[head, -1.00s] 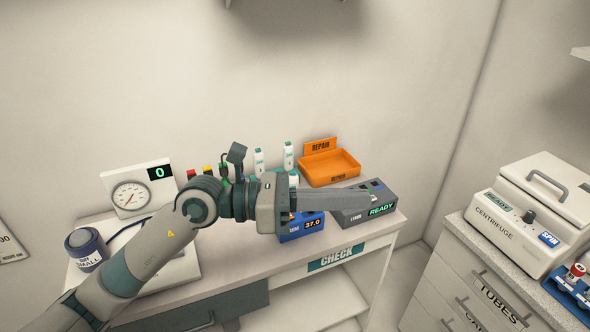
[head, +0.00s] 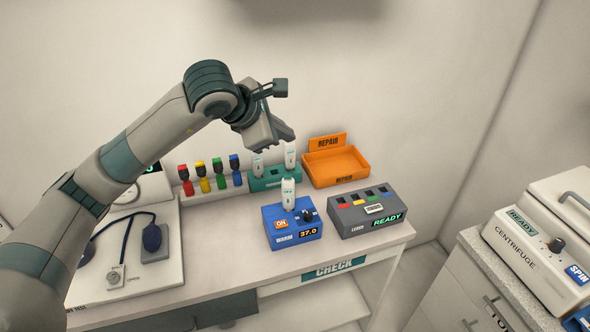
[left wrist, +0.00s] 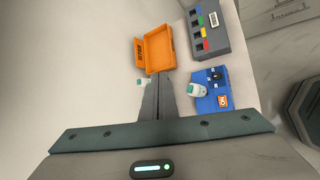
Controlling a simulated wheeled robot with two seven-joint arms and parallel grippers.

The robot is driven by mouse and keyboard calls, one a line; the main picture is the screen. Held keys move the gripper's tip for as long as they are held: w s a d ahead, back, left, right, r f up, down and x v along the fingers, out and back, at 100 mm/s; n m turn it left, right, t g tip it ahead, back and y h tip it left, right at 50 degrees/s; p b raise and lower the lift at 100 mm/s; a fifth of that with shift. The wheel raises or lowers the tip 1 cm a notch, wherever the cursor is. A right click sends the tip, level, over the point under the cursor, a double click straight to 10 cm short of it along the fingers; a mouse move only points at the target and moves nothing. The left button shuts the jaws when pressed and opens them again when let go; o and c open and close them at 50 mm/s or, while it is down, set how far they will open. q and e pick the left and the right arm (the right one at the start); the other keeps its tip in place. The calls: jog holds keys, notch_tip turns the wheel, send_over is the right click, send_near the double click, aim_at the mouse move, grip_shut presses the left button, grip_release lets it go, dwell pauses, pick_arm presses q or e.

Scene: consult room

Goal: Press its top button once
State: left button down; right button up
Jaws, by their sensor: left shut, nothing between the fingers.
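My left gripper (head: 284,136) is shut and empty, raised in front of the wall above the back of the desk. In the left wrist view its closed fingers (left wrist: 157,97) point toward the desk. A blue warmer box (head: 290,236) stands below it, with an orange ON label, a black knob and a display reading 37.0. A white hand-held device (head: 288,194) stands upright in the warmer; it also shows in the left wrist view (left wrist: 195,91), right of the fingers. No button on its top can be made out. My right gripper is not in view.
A grey READY box (head: 345,218) with coloured slots stands right of the warmer. Behind are an orange repair tray (head: 350,181) and a teal rack (head: 264,184) with white devices. A centrifuge (head: 525,262) is at the right.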

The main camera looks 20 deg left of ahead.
pick_arm(q)
jog(key=shift+s+a+r, duration=0.1)
jog(key=shift+a+r, duration=0.05)
jog(key=b, duration=0.3)
send_over(288, 177)
jog(key=f, duration=0.7)
jog(key=shift+s+a+f, duration=0.35)
jog(key=shift+s, duration=0.05)
jog(key=shift+f+b, duration=0.6)
dwell(0.7)
dwell(0.7)
jog(key=shift+f+b, duration=0.4)
jog(key=shift+b, duration=0.45)
